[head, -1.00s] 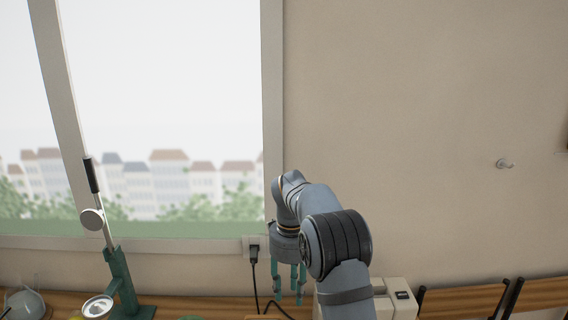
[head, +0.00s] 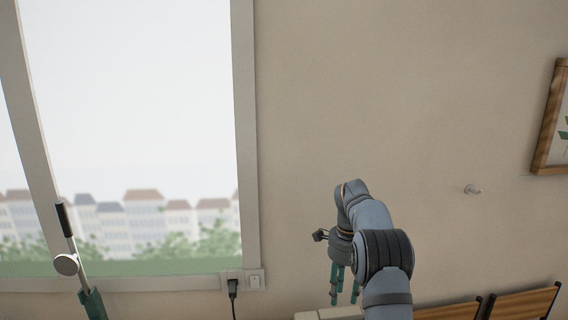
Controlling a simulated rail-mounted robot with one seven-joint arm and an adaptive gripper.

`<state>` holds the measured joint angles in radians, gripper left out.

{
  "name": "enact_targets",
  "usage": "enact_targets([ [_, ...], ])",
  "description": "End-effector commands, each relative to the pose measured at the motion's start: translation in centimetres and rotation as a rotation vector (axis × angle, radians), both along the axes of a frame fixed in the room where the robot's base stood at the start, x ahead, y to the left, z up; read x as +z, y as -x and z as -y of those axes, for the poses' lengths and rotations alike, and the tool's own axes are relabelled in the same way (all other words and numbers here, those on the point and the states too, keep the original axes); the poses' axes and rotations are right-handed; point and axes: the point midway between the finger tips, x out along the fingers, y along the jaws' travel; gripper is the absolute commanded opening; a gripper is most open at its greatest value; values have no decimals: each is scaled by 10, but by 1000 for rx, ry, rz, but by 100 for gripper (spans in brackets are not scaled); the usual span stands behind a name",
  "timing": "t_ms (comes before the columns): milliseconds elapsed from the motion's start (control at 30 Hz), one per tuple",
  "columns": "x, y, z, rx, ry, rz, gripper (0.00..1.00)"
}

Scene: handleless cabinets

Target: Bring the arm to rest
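My gripper (head: 344,300) hangs at the end of my arm, right of the window in the head view. Its teal fingers point down and stand apart, with nothing seen between them. The blue-grey arm rises from the bottom edge and bends over at the top. The fingertips are in front of the wall, just above a pale object (head: 318,315) at the bottom edge; I cannot tell whether they touch it.
A window (head: 125,140) fills the left. A green lever device (head: 92,302) stands below it. A plug and outlet (head: 233,285) are on the wall. A wall hook (head: 472,189), a framed picture (head: 544,130) and wooden slatted pieces (head: 520,304) are at right. The wall between is clear.

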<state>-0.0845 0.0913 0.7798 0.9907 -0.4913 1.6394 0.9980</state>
Motion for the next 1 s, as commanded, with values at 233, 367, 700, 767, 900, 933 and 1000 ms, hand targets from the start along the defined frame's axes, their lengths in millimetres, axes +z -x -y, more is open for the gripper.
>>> enact_targets([
  [233, -36, -2, 12, 45, 1, -7, 36],
  [367, -60, -2, 12, 43, -1, -6, 36],
  [700, -95, -3, 12, 40, 0, -1, 36],
  [767, -96, -3, 12, 40, 0, -1, 36],
  [900, -97, -3, 12, 40, 0, 0, 36],
  [933, -97, -3, 12, 40, 0, 0, 36],
  [1000, -97, -3, 12, 40, 0, 0, 36],
])
